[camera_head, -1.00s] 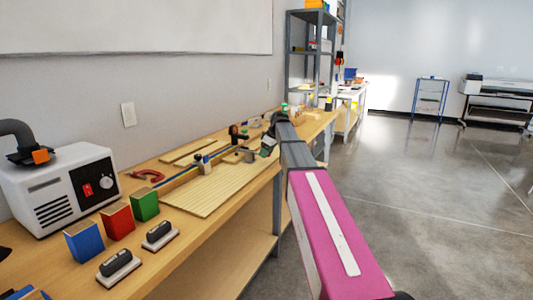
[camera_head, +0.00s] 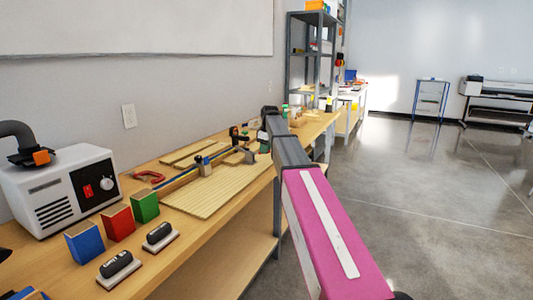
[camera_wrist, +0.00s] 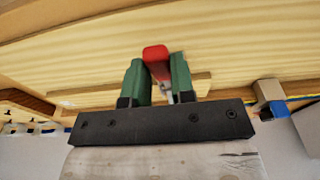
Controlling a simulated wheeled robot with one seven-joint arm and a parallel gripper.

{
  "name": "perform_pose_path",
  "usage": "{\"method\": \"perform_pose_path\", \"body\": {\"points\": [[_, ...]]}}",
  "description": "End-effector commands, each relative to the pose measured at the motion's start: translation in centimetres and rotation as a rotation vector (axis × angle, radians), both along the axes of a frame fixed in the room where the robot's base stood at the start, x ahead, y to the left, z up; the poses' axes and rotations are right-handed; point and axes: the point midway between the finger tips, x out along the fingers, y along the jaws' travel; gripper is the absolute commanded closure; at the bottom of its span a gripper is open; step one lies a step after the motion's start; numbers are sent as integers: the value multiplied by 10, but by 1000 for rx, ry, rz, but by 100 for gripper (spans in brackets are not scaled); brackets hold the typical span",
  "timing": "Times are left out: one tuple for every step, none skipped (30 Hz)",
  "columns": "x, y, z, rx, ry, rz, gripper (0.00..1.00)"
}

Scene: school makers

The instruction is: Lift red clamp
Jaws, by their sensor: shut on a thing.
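My gripper (camera_wrist: 159,68) shows in the wrist view, with its two green fingers shut on a red-ended clamp (camera_wrist: 155,53). The clamp's red end sticks out past the fingertips, and a grey metal part shows between the fingers. Wooden surfaces lie behind it; I cannot tell how far it is from them. In the head view, my arm reaches over the far part of the bench, and the held clamp cannot be made out. A separate red C-shaped clamp (camera_head: 150,178) lies on the bench at left, away from my gripper.
The wooden bench (camera_head: 215,228) runs along the wall. A white machine (camera_head: 62,190) stands at its near left. Blue, red and green blocks (camera_head: 145,207) and two black-handled pads (camera_head: 159,237) sit near it. A slatted board (camera_head: 212,188) lies mid-bench. Open floor is at right.

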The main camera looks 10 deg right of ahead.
Motion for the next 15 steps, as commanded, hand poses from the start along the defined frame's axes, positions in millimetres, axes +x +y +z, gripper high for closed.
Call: {"method": "perform_pose_path", "body": {"points": [[4, 3, 4, -31, 24, 1, 100], [5, 4, 6, -51, 37, 1, 100], [6, 5, 8, -76, 57, 1, 100], [7, 6, 10, -96, 69, 1, 100], [7, 7, 12, -114, 84, 1, 100], [8, 8, 13, -138, 101, 1, 100], [9, 9, 15, -156, 114, 1, 100], [9, 10, 16, -172, 125, 1, 100], [10, 11, 18, -193, 141, 1, 100], [11, 12, 19, -209, 152, 1, 100], [11, 13, 20, -223, 163, 1, 100], [12, 14, 21, -241, 175, 1, 100], [12, 15, 22, -253, 185, 1, 100], [13, 16, 23, -265, 194, 0, 100], [13, 16, 24, -278, 203, 0, 100]]}}
